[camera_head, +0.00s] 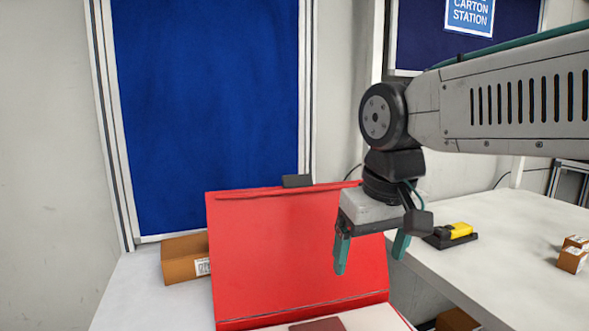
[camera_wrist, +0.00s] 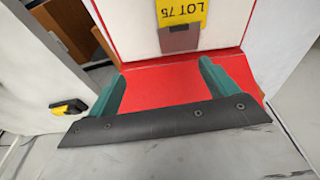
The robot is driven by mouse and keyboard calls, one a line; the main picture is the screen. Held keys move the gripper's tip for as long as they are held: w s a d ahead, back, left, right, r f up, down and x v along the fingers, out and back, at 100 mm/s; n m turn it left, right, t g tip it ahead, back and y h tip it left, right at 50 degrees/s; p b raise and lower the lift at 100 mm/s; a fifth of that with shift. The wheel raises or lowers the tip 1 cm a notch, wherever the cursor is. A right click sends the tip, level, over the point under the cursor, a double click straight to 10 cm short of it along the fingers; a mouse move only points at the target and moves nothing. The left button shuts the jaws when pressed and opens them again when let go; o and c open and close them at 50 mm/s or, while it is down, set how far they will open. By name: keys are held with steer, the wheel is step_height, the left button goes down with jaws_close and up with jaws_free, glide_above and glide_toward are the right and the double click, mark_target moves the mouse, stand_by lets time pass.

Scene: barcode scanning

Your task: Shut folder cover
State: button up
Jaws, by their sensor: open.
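The red folder cover (camera_head: 265,255) stands raised and leans back on the white table, with a dark tab (camera_head: 297,181) on its top edge. My gripper (camera_head: 370,262) is open and empty, with teal fingers pointing down in front of the cover's right part. In the wrist view the red cover (camera_wrist: 165,85) shows between and beyond the open fingers. Contact cannot be told. The folder's white inside (camera_head: 365,319) is partly cut off at the bottom. A brown flap (camera_wrist: 180,38) and a yellow "LOT 75" label (camera_wrist: 181,12) lie on it in the wrist view.
A brown carton (camera_head: 183,262) sits left of the folder, partly behind the cover. A yellow and black device (camera_head: 455,233) and small boxes (camera_head: 573,258) are on the right table (camera_head: 500,265). A blue panel (camera_head: 205,100) stands behind. The right table's middle is clear.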

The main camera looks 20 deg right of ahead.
steer(key=t, duration=0.2)
glide_toward(298, 176)
steer(key=f, duration=0.1)
steer(key=shift+m, duration=0.4)
steer(key=x, duration=0.7)
steer(key=shift+w+f, duration=0.2)
steer(key=shift+w, duration=0.15)
steer(key=shift+s, duration=0.1)
steer(key=c, duration=1.4)
